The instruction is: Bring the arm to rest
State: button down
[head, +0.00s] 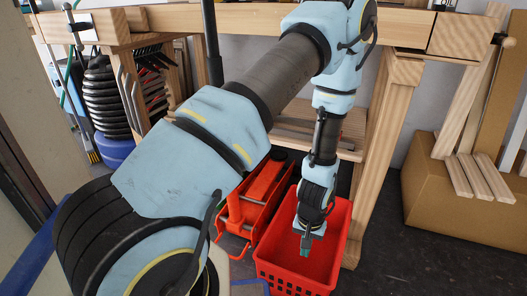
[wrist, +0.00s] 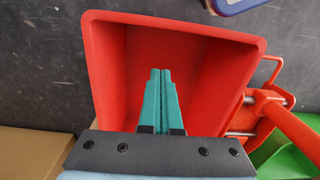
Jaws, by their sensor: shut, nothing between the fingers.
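My gripper (head: 305,250) hangs pointing down over the open top of a red plastic basket (head: 343,225) on the floor. In the wrist view my gripper (wrist: 160,75) has its two teal fingers together, with nothing between them. The red basket (wrist: 255,47) surrounds the fingers in that view, and its visible inside looks empty. My arm reaches from the lower left of the head view, up and across, then down to the basket. My arm and gripper hide part of the basket in the head view.
A red jack-like tool (head: 262,190) stands just left of the basket. The wooden workbench (head: 165,20) runs along the back, its leg (head: 377,150) close behind the basket. A cardboard box (head: 430,195) with wooden slats stands at right. Dark floor (head: 400,265) is clear at lower right.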

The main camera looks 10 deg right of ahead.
jog(key=w+a+r+n, duration=0.1)
jog(key=w+a+r, duration=0.2)
jog(key=a+r, duration=0.35)
jog(key=w+a+r+n+t, duration=0.1)
jog(key=w+a+r, duration=0.25)
jog(key=r, duration=0.55)
jog(key=w+a+r+n, duration=0.1)
jog(key=w+a+r, duration=0.1)
jog(key=a+r, duration=0.45)
jog(key=s+a+r+n, duration=0.2)
jog(key=s+a+r, duration=0.1)
jog(key=a+r, duration=0.55)
notch_tip(320, 180, up, 37)
jog(key=p, duration=3.7)
jog(key=shift+d+r+t, duration=0.15)
jog(key=shift+d+t, duration=0.15)
jog(key=shift+d, duration=0.05)
jog(key=c, duration=1.6)
grip_release()
jog(key=shift+w, duration=0.1)
